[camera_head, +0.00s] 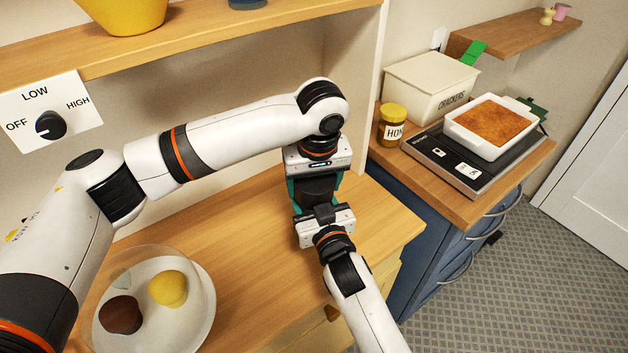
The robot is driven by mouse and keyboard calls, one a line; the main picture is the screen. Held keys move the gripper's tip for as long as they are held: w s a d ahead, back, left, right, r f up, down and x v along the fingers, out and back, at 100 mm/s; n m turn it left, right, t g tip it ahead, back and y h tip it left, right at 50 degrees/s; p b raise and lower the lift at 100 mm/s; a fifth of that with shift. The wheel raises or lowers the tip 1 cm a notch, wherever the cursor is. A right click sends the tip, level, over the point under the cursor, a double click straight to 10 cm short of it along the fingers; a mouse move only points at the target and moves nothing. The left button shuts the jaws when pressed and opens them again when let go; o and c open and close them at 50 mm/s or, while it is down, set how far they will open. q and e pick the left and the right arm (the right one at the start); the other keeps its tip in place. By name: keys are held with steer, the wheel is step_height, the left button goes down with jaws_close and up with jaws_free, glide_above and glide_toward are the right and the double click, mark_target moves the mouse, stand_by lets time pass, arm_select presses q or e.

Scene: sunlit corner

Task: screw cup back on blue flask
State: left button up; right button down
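My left gripper (317,187) points down in the middle of the view, over the wooden counter. Its teal fingers stand apart on either side of a dark, rounded thing (319,190). I cannot tell whether this is the cup, part of the flask or part of a gripper, nor whether the fingers press on it. My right gripper (324,212) comes up from below, close against the left one. Its fingers are mostly hidden and what they hold cannot be made out. No blue flask can be clearly recognised between the grippers.
A plate (203,322) with a yellow and a brown round item stands at the lower left. The wooden counter (250,275) around the grippers is bare. A shelf (220,38) with a yellow bowl (128,14) and a blue thing (248,3) is above. Right: honey jar (392,125), crackers box (415,90), baking dish (462,143).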

arm_select(q)
steer(key=shift+c, duration=1.1)
steer(key=m, duration=0.6)
steer(key=shift+m, duration=0.4)
steer(key=o, duration=1)
steer(key=shift+o, duration=0.2)
steer(key=shift+s+d+r, duration=0.1)
steer(key=shift+s+r, duration=0.1)
steer(key=shift+r, duration=0.95)
steer(key=shift+s+d+r, duration=0.1)
steer(key=shift+s+r, duration=0.1)
steer(key=shift+r, duration=0.95)
steer(key=shift+c, duration=0.4)
